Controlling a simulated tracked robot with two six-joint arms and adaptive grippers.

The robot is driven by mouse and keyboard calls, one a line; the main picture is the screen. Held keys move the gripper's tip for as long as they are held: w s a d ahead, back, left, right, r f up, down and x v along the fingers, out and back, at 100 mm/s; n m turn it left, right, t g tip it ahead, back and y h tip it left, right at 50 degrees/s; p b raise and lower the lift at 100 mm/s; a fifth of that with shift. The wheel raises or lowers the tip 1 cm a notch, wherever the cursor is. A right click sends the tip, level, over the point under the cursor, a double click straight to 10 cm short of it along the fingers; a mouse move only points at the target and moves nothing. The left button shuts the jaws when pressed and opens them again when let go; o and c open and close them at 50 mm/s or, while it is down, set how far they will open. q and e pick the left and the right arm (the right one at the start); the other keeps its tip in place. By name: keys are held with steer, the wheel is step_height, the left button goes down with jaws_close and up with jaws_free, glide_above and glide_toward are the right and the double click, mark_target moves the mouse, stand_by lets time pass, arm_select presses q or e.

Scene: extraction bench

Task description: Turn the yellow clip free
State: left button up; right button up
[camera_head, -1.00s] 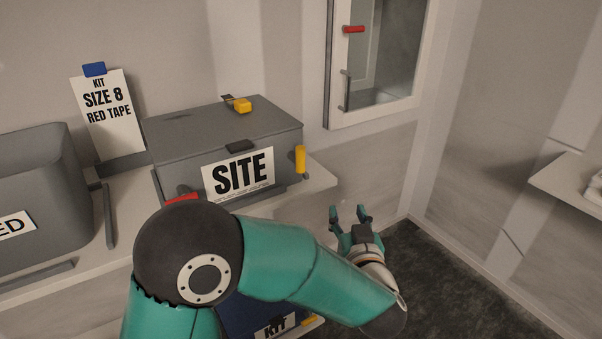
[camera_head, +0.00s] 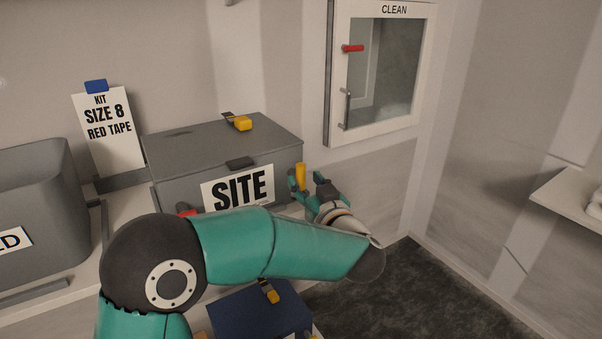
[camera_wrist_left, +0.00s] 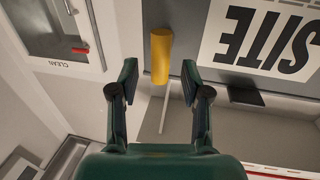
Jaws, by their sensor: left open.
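The yellow clip (camera_head: 300,177) is an upright yellow piece at the right front corner of the grey SITE box (camera_head: 222,148). In the left wrist view the clip (camera_wrist_left: 161,56) lies between and just beyond my fingertips, beside the SITE label. My left gripper (camera_head: 309,183) is open around or close to the clip; contact cannot be made out. It also shows open in the left wrist view (camera_wrist_left: 159,80). A second yellow piece (camera_head: 240,123) sits on the box's lid. My right gripper does not show.
A CLEAN cabinet (camera_head: 383,70) with a red handle hangs on the wall behind, right of the box. A blue kit box (camera_head: 250,318) stands below my arm. A grey bin (camera_head: 35,205) is at the left, and a white shelf (camera_head: 572,188) at the right.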

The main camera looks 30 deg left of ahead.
mark_target(303, 177)
arm_select(q)
steer(key=shift+x, duration=1.95)
jaws_close()
